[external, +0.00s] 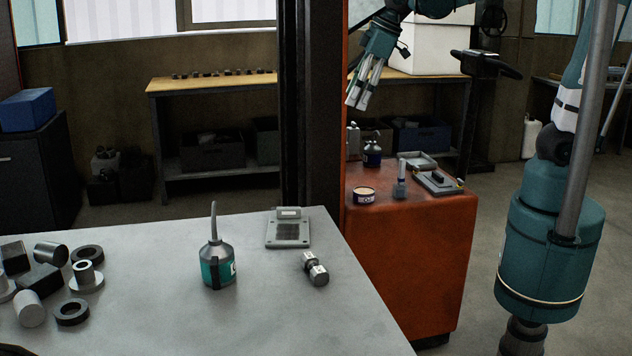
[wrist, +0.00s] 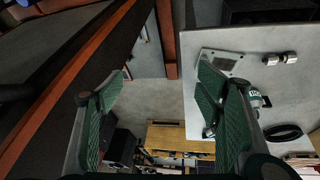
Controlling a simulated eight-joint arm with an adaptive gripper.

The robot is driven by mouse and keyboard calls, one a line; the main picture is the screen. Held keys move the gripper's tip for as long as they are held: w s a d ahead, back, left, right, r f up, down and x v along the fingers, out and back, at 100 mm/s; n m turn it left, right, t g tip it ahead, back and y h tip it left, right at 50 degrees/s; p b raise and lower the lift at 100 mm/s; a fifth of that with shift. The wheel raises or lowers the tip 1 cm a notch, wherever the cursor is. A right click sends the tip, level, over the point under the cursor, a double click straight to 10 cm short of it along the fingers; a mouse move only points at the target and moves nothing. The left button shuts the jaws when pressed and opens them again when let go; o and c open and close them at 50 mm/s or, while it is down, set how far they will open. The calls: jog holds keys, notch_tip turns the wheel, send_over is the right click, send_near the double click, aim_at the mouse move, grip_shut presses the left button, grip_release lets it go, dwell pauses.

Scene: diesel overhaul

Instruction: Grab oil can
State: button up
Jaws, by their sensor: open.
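The oil can (external: 218,268) stands upright on the grey table, a teal and dark grey can with a thin spout pointing up. In the wrist view the oil can (wrist: 257,98) shows at the right, partly hidden behind a finger of my gripper. My gripper (external: 364,88) is up and to the right of it in the external view, above the red cabinet's back, fingers pointing down. In the wrist view my gripper (wrist: 162,82) has its two fingers wide apart, with nothing between them but floor and background. It is well apart from the can.
A flat grey plate (external: 288,232) and a small metal part (external: 315,269) lie right of the can. Several rings and cylinders (external: 72,312) lie at the left. A dark post (external: 312,120) rises behind the table. The red cabinet (external: 408,265) carries a tin (external: 363,194) and a bottle (external: 372,156).

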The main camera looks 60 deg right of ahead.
jog(key=w+a+f+n+g+p, duration=0.15)
jog(key=w+a+n, duration=0.4)
jog(key=a, duration=0.85)
jog(key=n+g+p, duration=0.2)
jog(key=n+p, duration=0.1)
jog(key=n, duration=0.2)
send_over(215, 239)
jog(key=w+d, duration=0.4)
jog(key=d, duration=1)
notch_tip(215, 239, down, 11)
jog(key=s+a+f+n, duration=0.1)
jog(key=a+f, duration=0.2)
jog(key=a, duration=0.1)
jog(key=s+a+f+h, duration=0.1)
jog(key=a+f, duration=0.2)
jog(key=a, duration=0.1)
jog(key=s+a+f+n+g, duration=0.1)
jog(key=a+f, duration=0.1)
jog(key=a, duration=0.3)
jog(key=shift+s+a+f+n+p, duration=0.1)
jog(key=shift+s+f+n+p, duration=0.25)
jog(key=shift+f, duration=0.05)
jog(key=shift+s+a+f, duration=0.2)
jog(key=shift+a+f, duration=0.1)
jog(key=shift+a, duration=0.05)
jog(key=shift+f, duration=1.3)
jog(key=shift+f, duration=0.15)
